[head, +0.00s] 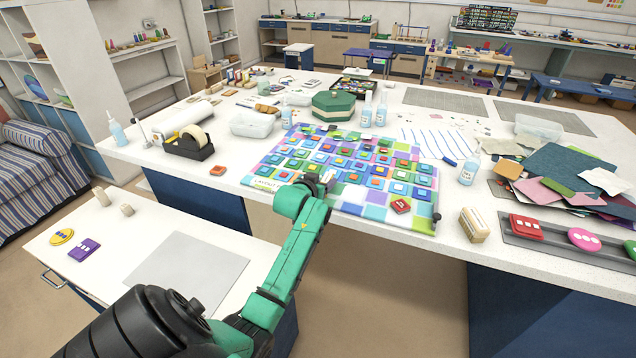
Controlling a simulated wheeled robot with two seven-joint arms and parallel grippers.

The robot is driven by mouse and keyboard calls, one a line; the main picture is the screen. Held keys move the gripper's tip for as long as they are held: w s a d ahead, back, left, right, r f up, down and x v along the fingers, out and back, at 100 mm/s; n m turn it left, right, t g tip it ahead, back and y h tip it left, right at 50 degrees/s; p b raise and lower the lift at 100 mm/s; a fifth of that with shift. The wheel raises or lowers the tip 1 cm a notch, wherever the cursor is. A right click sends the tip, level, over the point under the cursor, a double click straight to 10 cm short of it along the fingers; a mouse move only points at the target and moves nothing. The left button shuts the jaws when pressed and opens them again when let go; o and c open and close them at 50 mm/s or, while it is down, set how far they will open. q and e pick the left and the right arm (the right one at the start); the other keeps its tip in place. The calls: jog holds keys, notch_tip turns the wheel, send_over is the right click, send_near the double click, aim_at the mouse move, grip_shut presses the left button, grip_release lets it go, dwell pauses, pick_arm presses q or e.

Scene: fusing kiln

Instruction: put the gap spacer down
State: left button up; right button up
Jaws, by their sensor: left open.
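My left gripper (328,178) reaches in over the front edge of the colourful layout board (351,204), its fingers open. The board is a grid of coloured squares bearing many small tiles. I cannot pick out the gap spacer for certain; pale finger-like shapes at the gripper tip partly hide the board there, and I cannot tell whether a small piece lies between them. A red tile (400,206) lies on the board to the right of the gripper. My right gripper is not in view.
A black tape dispenser (188,147) and a clear bin (252,124) stand left of the board. A glue bottle (469,170), a tan block (474,225) and a grey tray (560,240) are to the right. The lower side table has a bare grey sheet (190,268).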

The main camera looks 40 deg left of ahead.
pick_arm(q)
jog(key=shift+s+r, duration=0.15)
jog(key=shift+r, duration=0.4)
jog(key=b+v, duration=0.1)
jog(key=v, duration=1.1)
jog(key=s+d+f+m+g+h, duration=0.1)
jog(key=s+d+f+g, duration=0.15)
jog(key=f, duration=0.95)
jog(key=s+d+f+m+g+h, duration=0.1)
jog(key=d+f, duration=0.2)
jog(key=f, duration=0.8)
jog(key=s+d+f+m+g+h, duration=0.1)
jog(key=s+d+f+g, duration=0.15)
jog(key=f, duration=0.95)
jog(key=s+d+f+m+g, duration=0.1)
jog(key=s+d+f+g, duration=0.1)
jog(key=s+f, duration=0.4)
jog(key=s+d+f+m+g+h, duration=0.1)
jog(key=s+f, duration=0.6)
jog(key=s, duration=0.7)
jog(key=s+d+f+m+g, duration=0.1)
jog(key=s+d+f+g, duration=0.1)
jog(key=s+f, duration=0.5)
jog(key=s+d, duration=0.1)
jog(key=s, duration=0.1)
jog(key=shift+s+d+g, duration=0.25)
jog(key=shift+s+g, duration=0.15)
